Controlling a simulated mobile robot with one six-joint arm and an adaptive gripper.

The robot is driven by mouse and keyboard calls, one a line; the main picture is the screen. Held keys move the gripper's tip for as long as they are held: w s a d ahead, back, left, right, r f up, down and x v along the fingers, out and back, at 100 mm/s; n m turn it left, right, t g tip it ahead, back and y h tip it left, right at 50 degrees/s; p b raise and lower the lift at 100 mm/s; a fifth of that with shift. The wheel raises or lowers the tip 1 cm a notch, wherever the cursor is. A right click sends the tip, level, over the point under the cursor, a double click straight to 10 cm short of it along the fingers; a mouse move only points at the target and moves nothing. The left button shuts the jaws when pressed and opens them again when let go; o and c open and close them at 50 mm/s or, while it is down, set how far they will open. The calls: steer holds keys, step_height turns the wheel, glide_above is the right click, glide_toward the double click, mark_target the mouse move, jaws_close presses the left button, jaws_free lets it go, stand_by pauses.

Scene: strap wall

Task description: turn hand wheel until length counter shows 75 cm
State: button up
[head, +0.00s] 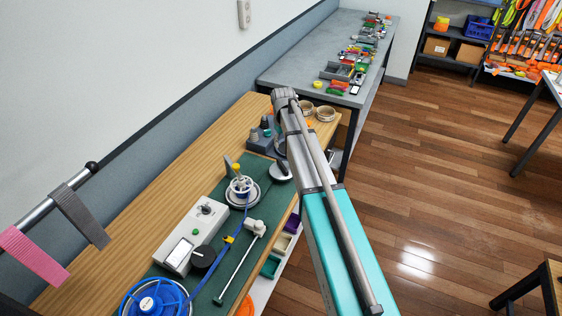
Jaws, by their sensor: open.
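A blue wheel (140,296) with a pale hub is at the bottom left, cut off by the picture's lower edge. A blue strap (221,252) runs from it to a small silver-and-white reel (241,191) with a yellow part on top. I cannot tell for certain which of these is the hand wheel. A grey-white box (190,238) with a white display (179,252) stands left of the strap and may be the length counter; no figure is readable. A black knob (203,257) sits at its side.
The wooden bench (180,176) carries a green mat (208,292), a metal rod (238,268) and cream rings (325,113). A grey rail with pink (32,256) and grey straps juts in at left. A grey table (320,48) with small parts stands behind.

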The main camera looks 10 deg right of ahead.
mark_target(282, 164)
steer(key=shift+w+r, duration=0.15)
steer(key=shift+w, duration=0.35)
steer(key=shift+f+b, duration=6.85)
steer(key=shift+f, duration=0.05)
jaws_close()
steer(key=shift+a, duration=0.25)
steer(key=shift+d, duration=0.2)
